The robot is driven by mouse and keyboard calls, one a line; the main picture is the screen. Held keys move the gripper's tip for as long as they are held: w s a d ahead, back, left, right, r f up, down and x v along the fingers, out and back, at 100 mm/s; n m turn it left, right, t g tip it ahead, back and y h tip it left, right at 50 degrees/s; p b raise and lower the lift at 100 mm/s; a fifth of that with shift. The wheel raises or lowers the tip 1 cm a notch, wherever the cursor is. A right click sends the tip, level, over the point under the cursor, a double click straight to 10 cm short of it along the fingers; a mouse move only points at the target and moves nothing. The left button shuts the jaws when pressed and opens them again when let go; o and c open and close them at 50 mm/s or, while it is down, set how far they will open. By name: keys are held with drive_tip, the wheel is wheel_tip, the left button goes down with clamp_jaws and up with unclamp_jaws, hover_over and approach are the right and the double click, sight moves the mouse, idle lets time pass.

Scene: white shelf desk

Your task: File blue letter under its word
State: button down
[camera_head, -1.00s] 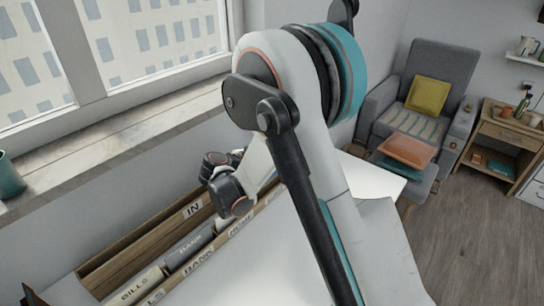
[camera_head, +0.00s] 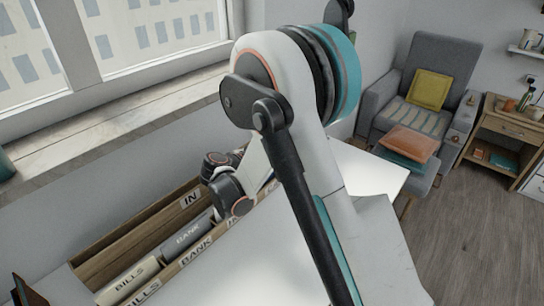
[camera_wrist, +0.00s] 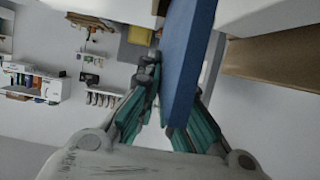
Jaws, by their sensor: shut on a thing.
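In the wrist view my gripper (camera_wrist: 172,100) is shut on a flat blue letter (camera_wrist: 186,60), which sticks out beyond the fingers. In the head view my arm hides the fingers and nearly all of the letter. A wooden letter rack (camera_head: 128,236) stands along the wall side of the white desk. It has an IN label (camera_head: 190,199) at the back and front labels BILLS (camera_head: 141,295) and BANK (camera_head: 195,252). A further label is mostly covered by my wrist. A cream BILLS divider (camera_head: 127,282) and a grey BANK divider (camera_head: 187,238) stand inside. My wrist is over the rack's far end.
The white desk top (camera_head: 235,275) is clear in front of the rack. A window sill (camera_head: 100,130) runs above the rack. A grey armchair (camera_head: 440,65) and a wooden side table (camera_head: 505,135) stand farther off at the right.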

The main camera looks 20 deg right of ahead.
drive_tip(key=c, duration=1.7)
unclamp_jaws()
drive_tip(key=shift+a, duration=0.1)
drive_tip(key=v, duration=1.2)
